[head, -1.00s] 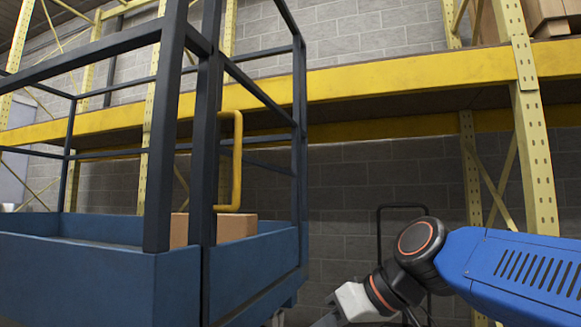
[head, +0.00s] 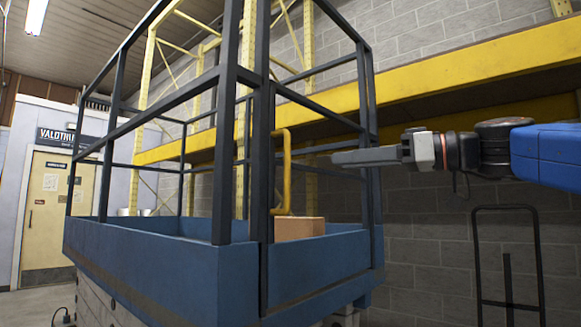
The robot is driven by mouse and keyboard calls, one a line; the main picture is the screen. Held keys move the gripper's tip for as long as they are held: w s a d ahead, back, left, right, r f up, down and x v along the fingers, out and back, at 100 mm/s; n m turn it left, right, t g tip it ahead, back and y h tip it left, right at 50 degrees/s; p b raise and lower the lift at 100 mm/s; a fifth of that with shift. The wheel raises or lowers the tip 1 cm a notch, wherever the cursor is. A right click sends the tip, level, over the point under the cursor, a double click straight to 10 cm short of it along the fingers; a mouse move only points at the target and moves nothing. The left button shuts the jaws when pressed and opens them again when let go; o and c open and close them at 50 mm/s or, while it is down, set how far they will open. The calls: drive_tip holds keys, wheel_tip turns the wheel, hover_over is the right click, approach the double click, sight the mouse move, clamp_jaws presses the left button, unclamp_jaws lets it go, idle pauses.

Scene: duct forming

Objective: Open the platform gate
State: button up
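The platform gate (head: 317,101) is a dark rail frame on the blue lift platform (head: 180,262), seen in the head view. It looks closed, in line with the posts. A yellow handle (head: 286,172) stands upright at the gate's left side, beside a dark post (head: 263,170). My gripper (head: 340,157) reaches in from the right at about handle height, its grey fingers pointing left. In the picture its tips are right of the handle with a gap between; the depth is hard to judge. The fingers appear edge-on, so their opening is hidden.
A brown box (head: 299,228) sits on the platform behind the blue side. A yellow rack beam (head: 480,65) crosses the back. A black hand truck (head: 507,260) stands at the grey wall, lower right. A cream door (head: 57,215) is at the far left.

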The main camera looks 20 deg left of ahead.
drive_tip(key=w+a, duration=0.1)
drive_tip(key=a, duration=0.3)
drive_tip(key=w+a, duration=0.1)
drive_tip(key=a, duration=0.9)
drive_tip(key=shift+w+a, duration=0.25)
drive_tip(key=shift+w, duration=0.15)
clamp_jaws()
